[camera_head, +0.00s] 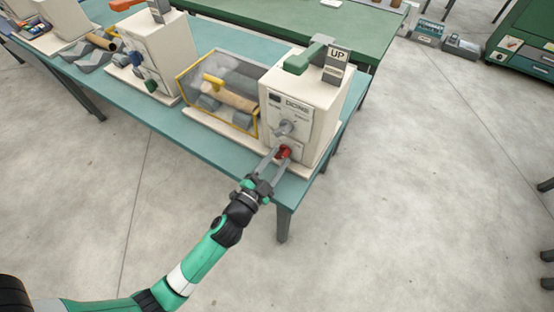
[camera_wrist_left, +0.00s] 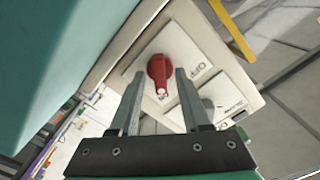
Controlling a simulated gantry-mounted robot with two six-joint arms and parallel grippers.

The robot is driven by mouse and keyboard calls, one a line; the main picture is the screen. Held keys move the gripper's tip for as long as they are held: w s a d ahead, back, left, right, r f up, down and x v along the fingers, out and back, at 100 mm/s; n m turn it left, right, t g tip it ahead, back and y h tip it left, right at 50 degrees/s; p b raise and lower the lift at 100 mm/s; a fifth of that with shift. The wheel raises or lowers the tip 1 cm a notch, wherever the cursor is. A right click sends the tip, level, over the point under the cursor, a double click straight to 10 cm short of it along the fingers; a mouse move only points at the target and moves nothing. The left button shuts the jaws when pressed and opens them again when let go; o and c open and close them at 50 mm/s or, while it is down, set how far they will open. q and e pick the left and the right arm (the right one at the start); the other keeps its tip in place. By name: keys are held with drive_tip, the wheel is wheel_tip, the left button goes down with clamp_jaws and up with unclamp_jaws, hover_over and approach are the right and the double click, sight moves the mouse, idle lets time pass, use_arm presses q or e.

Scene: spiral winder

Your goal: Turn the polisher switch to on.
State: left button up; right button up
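The polisher is a cream machine (camera_head: 306,100) at the table's right end, with an "UP" tag on top. Its red rotary switch (camera_head: 284,152) sits low on the front panel. In the left wrist view the red switch (camera_wrist_left: 159,69) has a white-tipped pointer toward the bottom of the picture, with lettering to its right and small lettering by the tip that I cannot read surely. My left gripper (camera_head: 279,156) is open, with one finger on each side of the switch; contact is unclear. It also shows in the left wrist view (camera_wrist_left: 160,74). My right gripper is not in view.
A grey knob (camera_head: 286,128) sits just above the red switch. A clear yellow-edged guard (camera_head: 220,85) over rollers adjoins the machine on the left. A similar machine (camera_head: 140,50) stands farther left on the teal table (camera_head: 190,135). The floor in front is clear.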

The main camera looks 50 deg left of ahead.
use_arm(q)
drive_tip(key=b+v, duration=0.2)
drive_tip(key=v, duration=0.9)
drive_tip(key=shift+s+b, duration=0.3)
drive_tip(key=shift+d, duration=0.15)
